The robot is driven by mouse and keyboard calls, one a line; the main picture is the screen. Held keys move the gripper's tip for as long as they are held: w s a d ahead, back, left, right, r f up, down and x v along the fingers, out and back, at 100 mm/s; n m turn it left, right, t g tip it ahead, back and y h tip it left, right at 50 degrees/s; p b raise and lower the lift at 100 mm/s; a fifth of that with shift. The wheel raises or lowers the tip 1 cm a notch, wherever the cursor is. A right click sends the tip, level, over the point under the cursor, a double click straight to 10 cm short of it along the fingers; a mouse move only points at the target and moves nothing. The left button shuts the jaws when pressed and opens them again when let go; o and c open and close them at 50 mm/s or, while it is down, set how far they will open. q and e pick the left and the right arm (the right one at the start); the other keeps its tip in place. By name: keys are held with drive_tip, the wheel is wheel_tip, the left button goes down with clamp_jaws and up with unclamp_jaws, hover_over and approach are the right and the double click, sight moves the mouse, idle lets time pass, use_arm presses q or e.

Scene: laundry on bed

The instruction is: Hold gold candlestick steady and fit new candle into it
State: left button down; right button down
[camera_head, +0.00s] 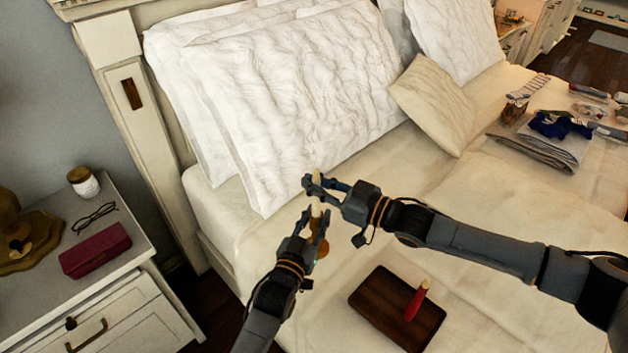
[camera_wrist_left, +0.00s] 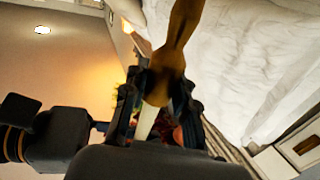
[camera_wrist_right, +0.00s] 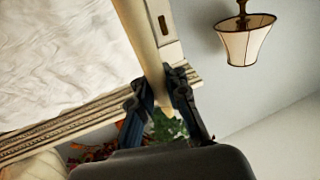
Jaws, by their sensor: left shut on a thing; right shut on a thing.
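In the left wrist view the candlestick (camera_wrist_left: 182,35) runs between the fingers. My right gripper (camera_head: 312,184) is shut on a cream candle (camera_head: 316,208) just above the left gripper. The candle's end also shows above the right fingers. In the left wrist view the pale candle (camera_wrist_left: 147,122) lines up with the candlestick's cup end. The fingers partly hide the joint, so I cannot tell whether the candle is seated.
A dark wooden board (camera_head: 378,308) with a red candle (camera_head: 416,300) on it lies on the bed. Pillows (camera_head: 300,100) stand at the headboard. Folded clothes (camera_head: 540,145) lie at the right. A nightstand (camera_head: 145,240) holds a maroon case (camera_head: 95,250), glasses and a jar.

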drive_tip(key=c, duration=1.3)
unclamp_jaws()
drive_tip(key=shift+o, duration=0.2)
drive_tip(key=shift+d, duration=0.1)
drive_tip(key=v, duration=1.2)
use_arm(q)
drive_tip(key=c, duration=1)
unclamp_jaws()
drive_tip(key=shift+s, duration=0.1)
